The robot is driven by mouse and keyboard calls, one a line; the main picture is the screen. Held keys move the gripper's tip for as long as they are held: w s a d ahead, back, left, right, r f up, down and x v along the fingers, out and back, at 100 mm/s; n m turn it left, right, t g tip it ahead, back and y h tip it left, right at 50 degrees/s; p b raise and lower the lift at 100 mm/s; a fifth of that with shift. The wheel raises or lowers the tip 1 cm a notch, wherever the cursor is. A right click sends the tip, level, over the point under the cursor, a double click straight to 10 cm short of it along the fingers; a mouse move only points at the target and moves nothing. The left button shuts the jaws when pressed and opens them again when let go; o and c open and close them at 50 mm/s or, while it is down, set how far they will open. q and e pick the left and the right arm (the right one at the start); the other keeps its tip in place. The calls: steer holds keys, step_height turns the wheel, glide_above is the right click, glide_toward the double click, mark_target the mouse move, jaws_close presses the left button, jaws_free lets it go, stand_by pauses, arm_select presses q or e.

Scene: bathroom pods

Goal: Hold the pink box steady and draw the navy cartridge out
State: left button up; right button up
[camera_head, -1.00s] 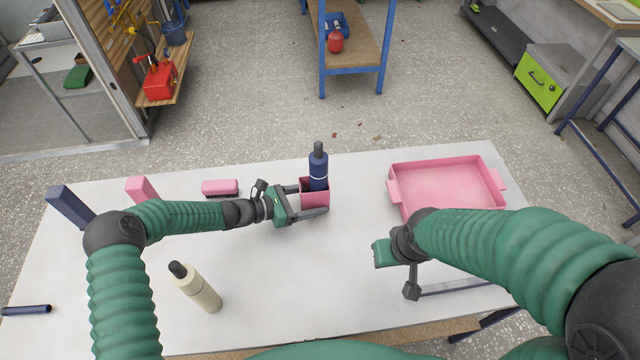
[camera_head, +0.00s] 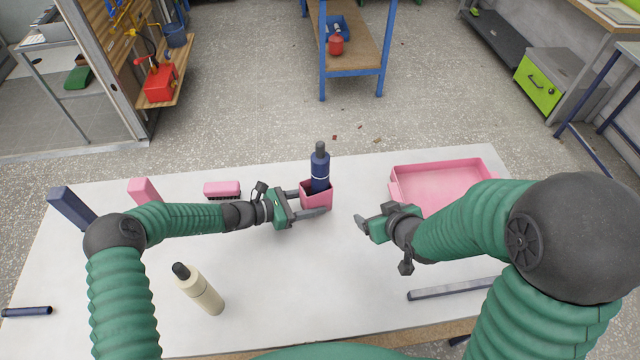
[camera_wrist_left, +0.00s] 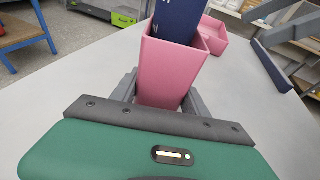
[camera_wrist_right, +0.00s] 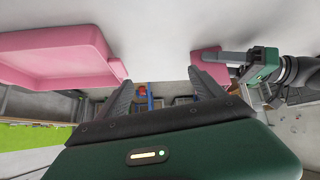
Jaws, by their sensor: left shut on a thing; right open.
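The pink box (camera_head: 316,198) stands on the white table with the navy cartridge (camera_head: 320,172) upright in it, its dark grey top sticking well above the rim. My left gripper (camera_head: 305,203) is shut on the pink box, a finger on either side; the left wrist view shows the box (camera_wrist_left: 172,68) and the lower part of the cartridge (camera_wrist_left: 180,18). My right gripper (camera_head: 370,217) is open and empty, to the right of the box and apart from it. The right wrist view shows part of the box (camera_wrist_right: 205,60) beyond the right fingers.
A pink tray (camera_head: 397,190) lies at the right rear, partly behind my right arm. A cream bottle (camera_head: 203,292) is at the front left. A pink brush (camera_head: 222,189), navy block (camera_head: 72,207) and pink block (camera_head: 142,189) stand left. A grey bar (camera_head: 452,289) lies front right.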

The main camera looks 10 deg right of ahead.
arm_select(q)
steer(key=shift+a, duration=0.1)
arm_select(e)
steer(key=w+a+r+n+t+y, duration=0.2)
steer(key=w+a+t+y, duration=0.1)
steer(key=w+a, duration=0.1)
steer(key=n+t+y, duration=0.1)
steer(key=t+y, duration=0.2)
steer(key=y, duration=0.1)
glide_toward(324, 171)
steer(key=w, duration=0.2)
arm_select(q)
steer(key=shift+f, duration=0.1)
arm_select(e)
steer(key=x, duration=1)
steer(key=shift+s+a+f, duration=0.1)
steer(key=shift+a+f, duration=0.05)
steer(key=shift+a, duration=0.2)
steer(key=c, duration=1.7)
steer(key=shift+o, duration=0.2)
steer(key=shift+r, duration=6.4)
steer(key=d, duration=1)
